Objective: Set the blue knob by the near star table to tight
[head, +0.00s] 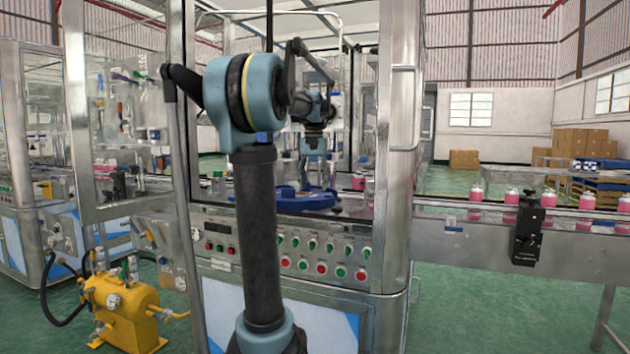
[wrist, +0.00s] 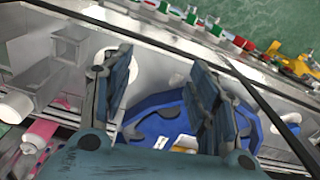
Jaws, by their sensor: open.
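The blue star table (head: 300,199) lies flat inside the machine enclosure in the head view. Its lobed blue rim also fills the middle of the wrist view (wrist: 148,122), partly hidden by my fingers. My gripper (head: 314,150) hangs pointing down above the star table, inside the open front of the enclosure. In the wrist view my gripper (wrist: 160,75) has its two fingers spread wide apart, with nothing between them. I cannot pick out the blue knob for certain in either view, so its setting cannot be told.
A panel with red and green knobs (head: 321,269) runs along the enclosure front. A metal post (head: 398,150) stands right of the opening. A yellow pump unit (head: 122,308) stands on the floor at left.

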